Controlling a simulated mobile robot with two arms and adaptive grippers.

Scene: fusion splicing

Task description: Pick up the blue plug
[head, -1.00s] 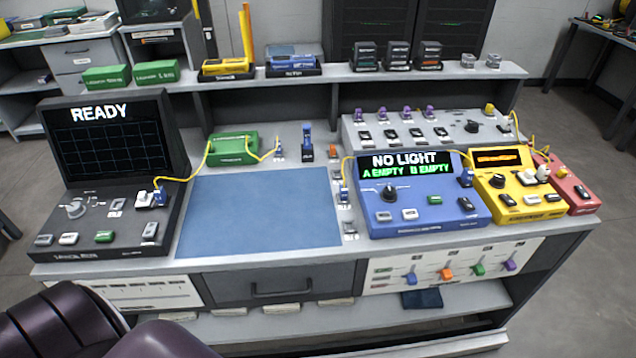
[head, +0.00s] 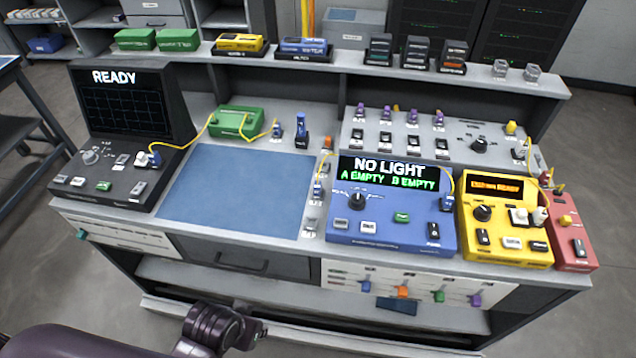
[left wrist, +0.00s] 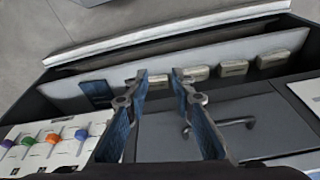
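Several blue plugs are in the head view, and I cannot tell which one the task means. One (head: 446,203) is at the right side of the blue tester (head: 385,240), with a yellow cable. One (head: 317,190) is right of the blue mat (head: 235,190). One (head: 277,131) is near the green box (head: 241,121), and one (head: 154,158) is on the black READY unit (head: 110,185). My left gripper (left wrist: 160,78) is open and empty in the left wrist view, in front of the drawer and lower shelf, with no plug near its fingers. My right gripper is not in view.
The bench front has a drawer (head: 222,262) with a handle and a label panel with coloured knobs (head: 403,291). A yellow unit (head: 508,240) and a red unit (head: 573,240) stand at the right. The blue mat is bare.

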